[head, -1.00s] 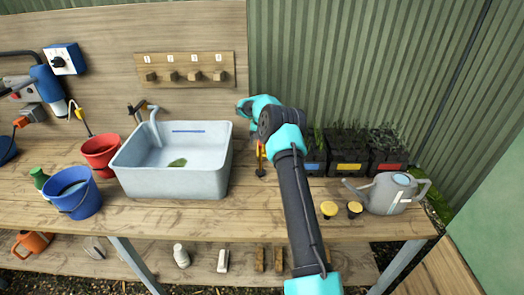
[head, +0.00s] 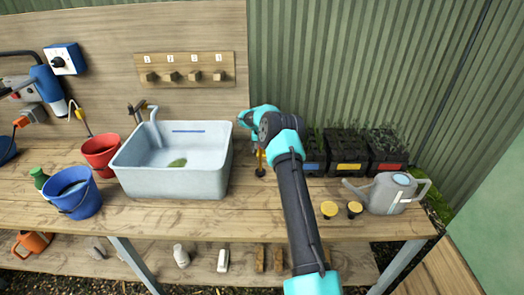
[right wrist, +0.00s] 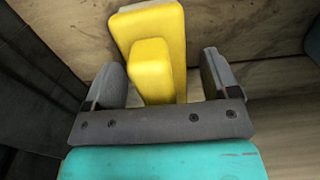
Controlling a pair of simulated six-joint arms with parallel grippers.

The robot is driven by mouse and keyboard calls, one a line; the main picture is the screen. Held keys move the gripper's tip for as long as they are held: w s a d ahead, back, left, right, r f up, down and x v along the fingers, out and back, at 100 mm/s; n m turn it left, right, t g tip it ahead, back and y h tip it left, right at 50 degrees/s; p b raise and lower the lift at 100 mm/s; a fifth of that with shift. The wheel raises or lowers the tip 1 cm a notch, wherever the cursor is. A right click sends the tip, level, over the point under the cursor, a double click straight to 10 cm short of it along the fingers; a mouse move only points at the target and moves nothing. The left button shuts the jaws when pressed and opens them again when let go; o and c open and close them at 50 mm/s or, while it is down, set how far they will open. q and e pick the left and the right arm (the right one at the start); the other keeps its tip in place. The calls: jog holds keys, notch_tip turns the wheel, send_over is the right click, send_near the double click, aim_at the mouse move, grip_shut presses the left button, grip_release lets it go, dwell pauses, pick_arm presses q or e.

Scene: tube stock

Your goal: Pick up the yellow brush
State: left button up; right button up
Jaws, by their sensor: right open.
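The yellow brush (head: 261,157) stands upright on the bench to the right of the sink, with a dark lower end. My right arm hides its upper part in the head view. In the right wrist view the yellow brush (right wrist: 153,68) fills the space between the fingers, a broad piece behind a smaller one. My right gripper (right wrist: 163,80) is open, with one grey finger on each side of the yellow. My left gripper is not in view.
The white sink (head: 170,188) is just left of the brush. Planter boxes (head: 348,168) stand at the right, behind my right arm. Two yellow-topped items (head: 329,209) and a watering can (head: 390,196) stand at the front right. The bench front before the sink is clear.

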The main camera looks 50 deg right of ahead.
jog(key=shift+c, duration=0.4)
jog(key=c, duration=1)
jog(key=shift+o, duration=0.2)
jog(key=shift+r, duration=0.1)
notch_tip(320, 180, up, 10)
jog(key=shift+f, duration=0.1)
